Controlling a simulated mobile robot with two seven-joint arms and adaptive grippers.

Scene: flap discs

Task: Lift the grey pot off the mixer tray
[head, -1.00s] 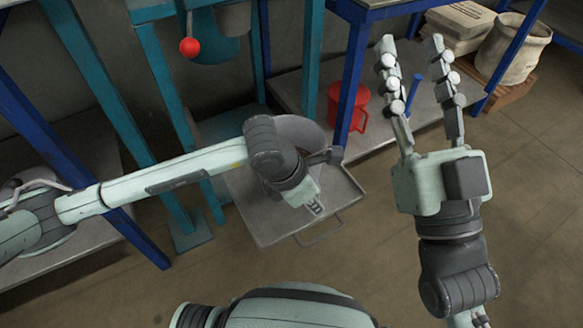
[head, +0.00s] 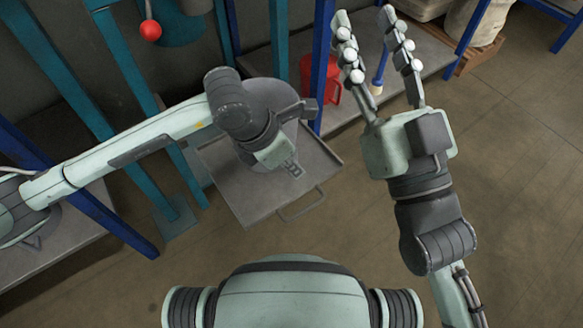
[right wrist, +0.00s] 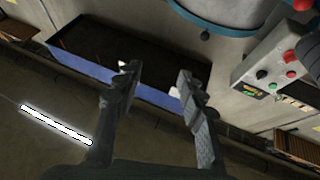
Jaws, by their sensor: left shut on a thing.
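The grey pot (head: 268,92) is at the mixer tray (head: 242,207), a flat grey tray with a wire handle at its front. My left gripper (head: 303,110) is shut on the pot, with its hand over the near side of it. The hand and wrist hide much of the pot, and its base is hidden, so I cannot tell if it touches the tray. My right gripper (head: 364,18) is open and empty, to the right of the tray, fingers pointing away. It also shows open in the right wrist view (right wrist: 158,74).
A red jug (head: 331,88) stands behind a blue post (head: 322,60), just right of the pot. A red ball knob (head: 150,31) hangs at upper left. Teal frame legs stand behind my left arm. The floor right of the tray is clear.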

